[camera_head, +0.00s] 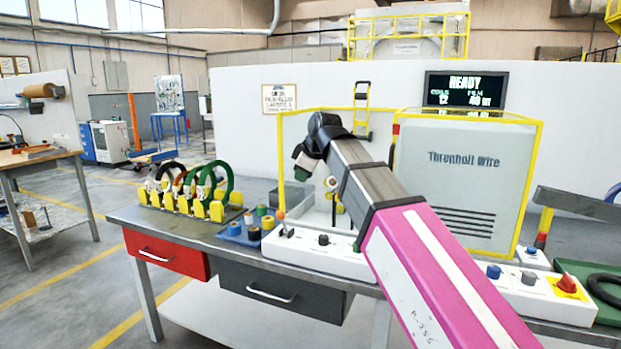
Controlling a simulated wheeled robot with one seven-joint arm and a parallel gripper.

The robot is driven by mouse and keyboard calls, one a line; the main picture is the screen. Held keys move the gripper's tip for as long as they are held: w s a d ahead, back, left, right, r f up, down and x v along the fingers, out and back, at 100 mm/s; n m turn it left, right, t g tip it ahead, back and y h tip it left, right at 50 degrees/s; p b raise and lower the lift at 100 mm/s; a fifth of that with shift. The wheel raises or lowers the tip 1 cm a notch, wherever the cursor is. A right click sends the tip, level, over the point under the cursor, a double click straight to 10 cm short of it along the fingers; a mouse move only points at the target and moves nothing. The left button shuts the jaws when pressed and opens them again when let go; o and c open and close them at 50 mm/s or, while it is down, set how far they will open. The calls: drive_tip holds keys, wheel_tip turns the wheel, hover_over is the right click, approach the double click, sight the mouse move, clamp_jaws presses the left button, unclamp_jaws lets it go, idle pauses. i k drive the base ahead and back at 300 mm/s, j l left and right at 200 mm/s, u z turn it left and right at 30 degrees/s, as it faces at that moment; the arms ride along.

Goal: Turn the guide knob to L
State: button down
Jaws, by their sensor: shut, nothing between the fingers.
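A white control panel (340,262) lies along the front of the bench. It bears a black knob (323,239) and a lever with an orange ball (281,215). I cannot read which knob is the guide knob or any L mark. My gripper (301,172) is shut and empty, above and behind the left panel, apart from its knobs. My pink and grey arm hides part of the panels' middle.
A yellow-framed wrapping machine (460,180) stands behind the panels; its screen (464,89) reads READY. Coils (222,182) stand in yellow holders at left. A blue tray (243,236) holds small rolls. A green tray (605,290) with a black ring is at far right.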

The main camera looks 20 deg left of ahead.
sight(323, 239)
drive_tip(key=k, duration=1)
